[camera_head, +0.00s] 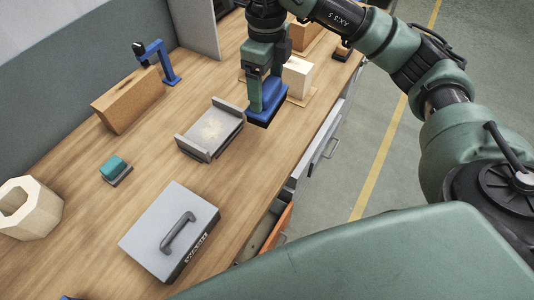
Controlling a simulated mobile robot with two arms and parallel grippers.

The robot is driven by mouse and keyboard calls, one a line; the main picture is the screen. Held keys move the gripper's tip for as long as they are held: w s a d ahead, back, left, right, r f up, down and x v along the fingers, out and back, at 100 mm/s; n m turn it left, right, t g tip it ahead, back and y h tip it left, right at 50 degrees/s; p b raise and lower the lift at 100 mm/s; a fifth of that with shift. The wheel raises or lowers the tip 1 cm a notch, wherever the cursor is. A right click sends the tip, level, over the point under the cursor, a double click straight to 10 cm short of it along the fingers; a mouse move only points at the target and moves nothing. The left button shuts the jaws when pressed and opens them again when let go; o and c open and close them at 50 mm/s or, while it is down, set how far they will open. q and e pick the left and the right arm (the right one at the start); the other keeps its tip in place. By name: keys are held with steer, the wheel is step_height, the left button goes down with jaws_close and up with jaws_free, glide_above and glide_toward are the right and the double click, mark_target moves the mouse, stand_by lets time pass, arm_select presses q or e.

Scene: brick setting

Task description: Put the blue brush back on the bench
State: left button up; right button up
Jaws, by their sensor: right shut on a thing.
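My right gripper (265,88) comes down from the top and is shut on the blue brush (262,117). The brush is a blue block with a dark underside. It is over the wooden bench (245,165), near the bench's right edge and just right of the grey tray. I cannot tell whether its underside touches the bench. The fingers cover part of the brush. My left gripper is not in view.
A grey tray (187,144), a grey handled box (150,230), a teal sponge-like block (113,167), a wooden block (128,103), a blue stand (163,62) and a hexagonal wooden ring (48,212) stand on the bench. A pale block (297,77) is close behind the brush. An orange drawer (277,230) is open.

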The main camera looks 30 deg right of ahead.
steer(key=shift+w+r+m, duration=0.1)
steer(key=shift+r+m, duration=0.1)
steer(key=shift+m, duration=0.1)
steer(key=shift+f, duration=0.3)
step_height(320, 180, down, 19)
steer(key=shift+r+p, duration=0.1)
steer(key=shift+p, duration=0.95)
steer(key=shift+f, duration=0.2)
steer(key=shift+f, duration=0.1)
steer(key=shift+f+b, duration=0.15)
steer(key=shift+b, duration=0.15)
steer(key=o, duration=1.3)
